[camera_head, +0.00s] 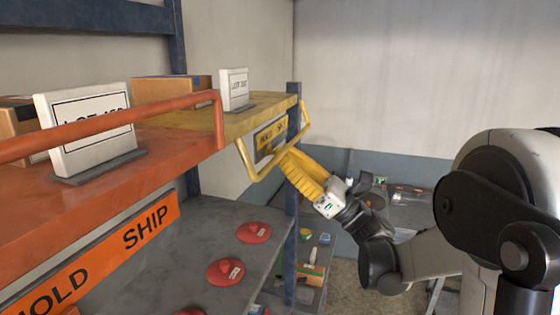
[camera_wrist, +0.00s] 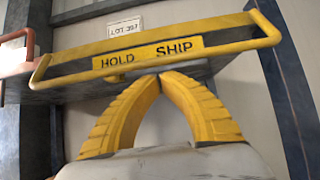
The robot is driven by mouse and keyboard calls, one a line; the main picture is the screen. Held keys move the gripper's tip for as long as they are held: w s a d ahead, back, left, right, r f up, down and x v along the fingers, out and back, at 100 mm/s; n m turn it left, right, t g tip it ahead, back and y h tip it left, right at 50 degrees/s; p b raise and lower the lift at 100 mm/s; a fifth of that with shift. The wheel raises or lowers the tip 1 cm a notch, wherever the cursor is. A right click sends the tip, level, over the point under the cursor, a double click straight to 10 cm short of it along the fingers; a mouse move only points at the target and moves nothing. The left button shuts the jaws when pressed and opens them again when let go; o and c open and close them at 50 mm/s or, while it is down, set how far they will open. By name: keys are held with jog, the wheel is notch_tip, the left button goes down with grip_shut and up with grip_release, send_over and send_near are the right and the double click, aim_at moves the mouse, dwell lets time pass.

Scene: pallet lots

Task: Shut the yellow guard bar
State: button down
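The yellow guard bar (camera_head: 266,168) hangs in front of the yellow shelf, below its top, at the centre of the head view. In the wrist view the bar (camera_wrist: 62,74) crosses in front of the shelf edge with the HOLD SHIP label (camera_wrist: 150,53). My gripper (camera_head: 282,157) has yellow ribbed fingers and is right at the bar, from the right side. In the wrist view the fingertips (camera_wrist: 162,74) meet just below the bar, with nothing seen between them. I cannot tell whether they touch the bar.
An orange bar (camera_head: 130,113) stands raised above the orange shelf (camera_head: 150,160) at left. Lot signs (camera_head: 88,125) and boxes (camera_head: 172,88) stand on the shelves. Red round objects (camera_head: 225,272) lie on the grey shelf below. A dark blue post (camera_head: 292,220) stands beside the bar.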

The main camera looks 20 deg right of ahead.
jog(key=shift+s+d+r, duration=0.15)
